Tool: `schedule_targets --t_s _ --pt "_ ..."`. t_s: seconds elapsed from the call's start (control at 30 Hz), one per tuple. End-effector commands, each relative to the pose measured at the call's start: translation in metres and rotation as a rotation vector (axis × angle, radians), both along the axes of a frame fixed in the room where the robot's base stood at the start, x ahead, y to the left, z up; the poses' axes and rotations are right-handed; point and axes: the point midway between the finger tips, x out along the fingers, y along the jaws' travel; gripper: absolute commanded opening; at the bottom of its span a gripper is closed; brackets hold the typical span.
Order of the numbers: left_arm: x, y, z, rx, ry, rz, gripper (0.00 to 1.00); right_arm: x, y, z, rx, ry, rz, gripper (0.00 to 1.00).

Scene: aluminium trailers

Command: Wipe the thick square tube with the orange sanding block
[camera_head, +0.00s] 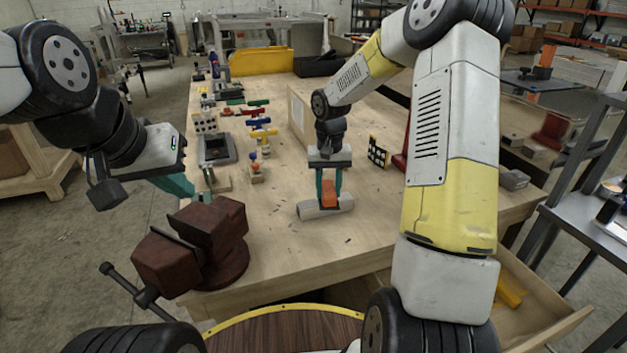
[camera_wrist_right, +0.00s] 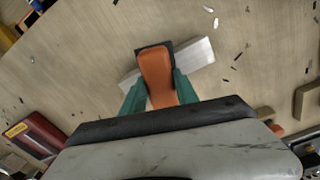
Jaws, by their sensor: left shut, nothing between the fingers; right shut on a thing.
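The orange sanding block (camera_head: 329,190) is held between the teal fingers of my right gripper (camera_head: 329,198). In the right wrist view the block (camera_wrist_right: 157,72) shows its orange handle and dark base, with a finger of my gripper (camera_wrist_right: 160,92) on each side. The thick square tube (camera_head: 309,211) lies on the bench directly below the block. In the right wrist view the tube (camera_wrist_right: 198,53) runs at a slant under the block; its middle is covered. The block appears to touch the tube's top. My left gripper (camera_head: 197,193) is shut and empty behind the vise, its tips partly hidden.
A dark red vise (camera_head: 202,245) stands at the bench's front left corner. Small clamps and coloured parts (camera_head: 258,123) lie at the left, near a grey device (camera_head: 216,149). A checkered board (camera_head: 378,151) stands right of my right gripper. Bench around the tube is mostly clear.

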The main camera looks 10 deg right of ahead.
Motion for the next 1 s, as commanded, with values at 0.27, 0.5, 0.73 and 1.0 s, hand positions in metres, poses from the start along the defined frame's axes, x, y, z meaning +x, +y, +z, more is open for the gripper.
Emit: schedule_targets --t_s 0.27,0.5,0.73,1.0 --pt "0.0 0.0 0.0 0.0 0.0 0.0 0.0 0.002 -0.01 0.001 0.0 0.0 0.0 0.04" --pt "0.0 0.0 0.0 0.0 0.0 0.0 0.0 0.005 -0.026 -0.001 0.0 0.0 -0.003 0.04" --pt "0.0 0.0 0.0 0.0 0.0 0.0 0.0 0.009 -0.043 -0.002 0.0 0.0 -0.001 0.04" --pt "0.0 0.0 0.0 0.0 0.0 0.0 0.0 0.008 -0.04 -0.002 0.001 0.001 0.001 0.04"
